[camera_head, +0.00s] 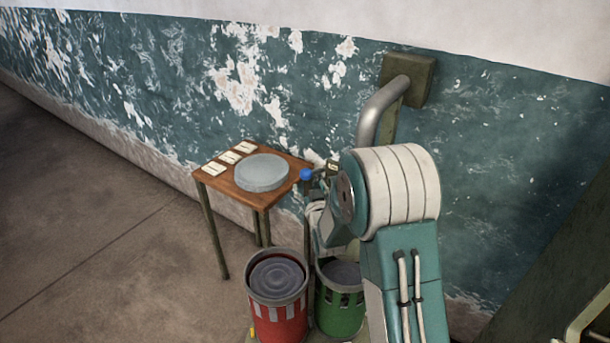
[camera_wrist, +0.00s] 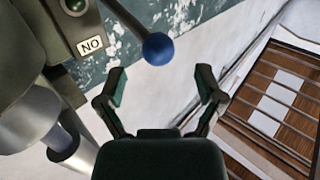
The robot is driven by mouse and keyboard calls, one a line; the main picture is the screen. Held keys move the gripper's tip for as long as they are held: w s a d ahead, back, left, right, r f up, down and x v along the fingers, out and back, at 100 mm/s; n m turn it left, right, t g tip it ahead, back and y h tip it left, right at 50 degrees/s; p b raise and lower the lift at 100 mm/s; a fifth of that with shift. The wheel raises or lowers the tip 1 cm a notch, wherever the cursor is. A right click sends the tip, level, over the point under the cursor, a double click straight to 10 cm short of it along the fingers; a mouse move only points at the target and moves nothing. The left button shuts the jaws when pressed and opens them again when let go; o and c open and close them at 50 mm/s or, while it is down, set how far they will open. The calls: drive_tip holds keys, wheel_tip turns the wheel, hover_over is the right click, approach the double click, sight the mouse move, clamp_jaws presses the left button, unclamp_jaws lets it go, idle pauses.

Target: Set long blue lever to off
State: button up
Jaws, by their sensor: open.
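The long blue lever shows in the wrist view as a blue ball (camera_wrist: 158,48) on a thin dark rod, which runs up and left out of the frame. In the head view the blue ball (camera_head: 306,174) sits by the right corner of the table, its rod partly hidden by my arm. A grey-green housing with a label (camera_wrist: 91,45) reading "NO" as pictured and a green round part stands left of the lever. My gripper (camera_wrist: 160,82) is open and empty. The ball is just beyond its fingertips, roughly centred between them, and appears apart from both.
A wooden table (camera_head: 230,182) holds a grey disc (camera_head: 262,172) and several pale cards. A red bin (camera_head: 277,313) and a green bin (camera_head: 340,317) stand below. A thick pipe (camera_head: 383,108) meets the wall behind my arm. Floor at left is clear.

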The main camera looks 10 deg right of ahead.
sight(307, 179)
drive_tip(key=shift+w, duration=2.8)
drive_tip(key=shift+s, duration=0.1)
drive_tip(key=c, duration=1.2)
